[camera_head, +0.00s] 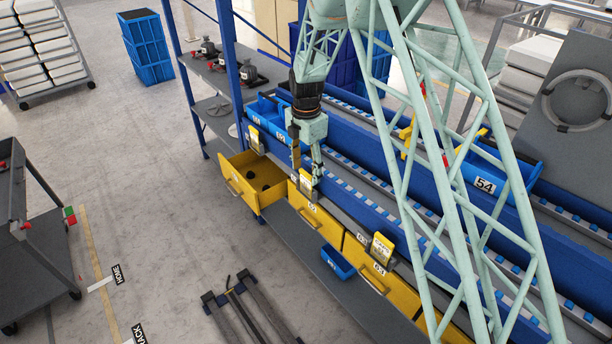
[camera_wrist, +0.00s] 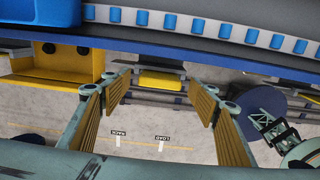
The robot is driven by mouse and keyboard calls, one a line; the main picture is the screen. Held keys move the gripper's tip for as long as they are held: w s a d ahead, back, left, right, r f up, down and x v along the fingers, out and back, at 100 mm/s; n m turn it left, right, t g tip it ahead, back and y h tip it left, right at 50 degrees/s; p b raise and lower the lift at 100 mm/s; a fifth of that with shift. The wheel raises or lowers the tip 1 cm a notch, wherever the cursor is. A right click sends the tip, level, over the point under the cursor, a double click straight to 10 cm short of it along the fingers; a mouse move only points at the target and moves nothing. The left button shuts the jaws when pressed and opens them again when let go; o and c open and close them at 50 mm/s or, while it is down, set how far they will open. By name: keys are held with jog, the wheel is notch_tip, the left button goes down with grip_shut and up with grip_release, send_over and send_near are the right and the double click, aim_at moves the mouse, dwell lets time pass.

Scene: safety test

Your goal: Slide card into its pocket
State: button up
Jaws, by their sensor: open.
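My gripper (camera_head: 306,176) points down at the front edge of the rack, just above the middle yellow card (camera_head: 306,183). In the wrist view my gripper (camera_wrist: 160,86) is open, its ribbed fingers wide apart. A yellow piece (camera_wrist: 161,82), seemingly that card, shows between them beneath a grey holder (camera_wrist: 158,66). The card appears upright at a dark holder on the rack's front rail; the fingers partly hide it, and how deep it sits cannot be told. Similar yellow cards stand at the left (camera_head: 254,139) and right (camera_head: 381,247) of the rail.
A yellow drawer (camera_head: 235,182) stands pulled out left of my gripper; other yellow drawers (camera_head: 317,226) are closed. Blue bins (camera_head: 484,172) stand on the roller rack. A small blue bin (camera_head: 338,263) sits below the drawers.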

notch_tip(320, 180, up, 9)
jog(key=shift+f, duration=0.15)
dwell(0.4)
dwell(0.4)
notch_tip(320, 180, up, 7)
jog(key=p, duration=0.3)
dwell(0.8)
dwell(0.7)
